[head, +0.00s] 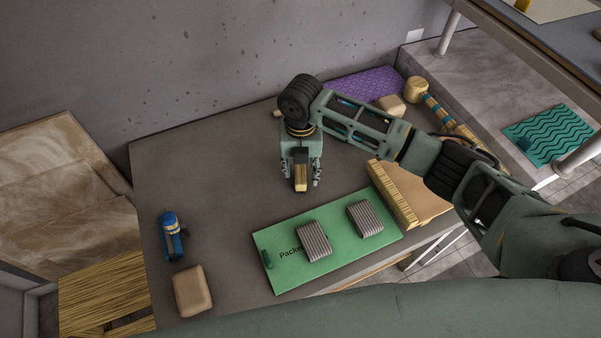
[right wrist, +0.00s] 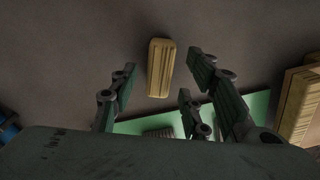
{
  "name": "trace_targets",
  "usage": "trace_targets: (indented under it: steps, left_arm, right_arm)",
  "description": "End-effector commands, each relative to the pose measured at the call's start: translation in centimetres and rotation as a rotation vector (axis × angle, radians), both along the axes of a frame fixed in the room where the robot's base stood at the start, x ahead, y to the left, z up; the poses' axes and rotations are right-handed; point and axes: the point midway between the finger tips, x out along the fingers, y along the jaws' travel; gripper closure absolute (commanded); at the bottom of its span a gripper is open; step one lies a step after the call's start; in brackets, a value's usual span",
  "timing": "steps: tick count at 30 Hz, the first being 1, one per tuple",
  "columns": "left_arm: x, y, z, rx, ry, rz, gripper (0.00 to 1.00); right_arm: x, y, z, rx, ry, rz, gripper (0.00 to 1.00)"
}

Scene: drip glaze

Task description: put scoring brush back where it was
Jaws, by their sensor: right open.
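A yellow-brown ridged block (head: 301,185), which looks like the scoring brush though I cannot be sure, is on the grey table under my right gripper. It also shows in the right wrist view (right wrist: 160,68), lying ahead of the fingers and roughly in line with the gap between them. My right gripper (head: 302,176) points down over it. Its fingers are open on either side, with no visible contact; the height gap is hard to tell. My left gripper is not in view.
A green mat (head: 279,270) with printed lettering bears two grey ridged blocks (head: 314,240). A wooden box (head: 392,196) stands at its right. A blue tool (head: 171,237) and a tan block (head: 192,291) lie at left. The table's left middle is clear.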

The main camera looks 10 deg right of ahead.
Motion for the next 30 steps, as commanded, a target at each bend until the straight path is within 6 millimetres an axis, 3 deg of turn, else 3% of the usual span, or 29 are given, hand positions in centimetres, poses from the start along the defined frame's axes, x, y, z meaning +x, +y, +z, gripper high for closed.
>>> trace_targets:
  steps: [6, 13, 18, 30]
  left_arm:
    - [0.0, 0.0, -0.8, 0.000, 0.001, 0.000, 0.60]
    - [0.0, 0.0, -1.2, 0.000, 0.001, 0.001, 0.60]
    - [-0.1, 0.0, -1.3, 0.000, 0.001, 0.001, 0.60]
    - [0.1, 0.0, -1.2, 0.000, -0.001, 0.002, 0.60]
  right_arm:
    - [0.2, 0.1, 4.9, 0.002, -0.005, 0.001, 0.57]
    - [0.1, 0.0, 8.4, 0.002, -0.002, 0.001, 0.57]
    - [0.0, 0.0, 9.3, 0.001, 0.000, 0.000, 0.57]
    - [0.0, 0.1, 9.2, 0.002, 0.001, -0.003, 0.57]
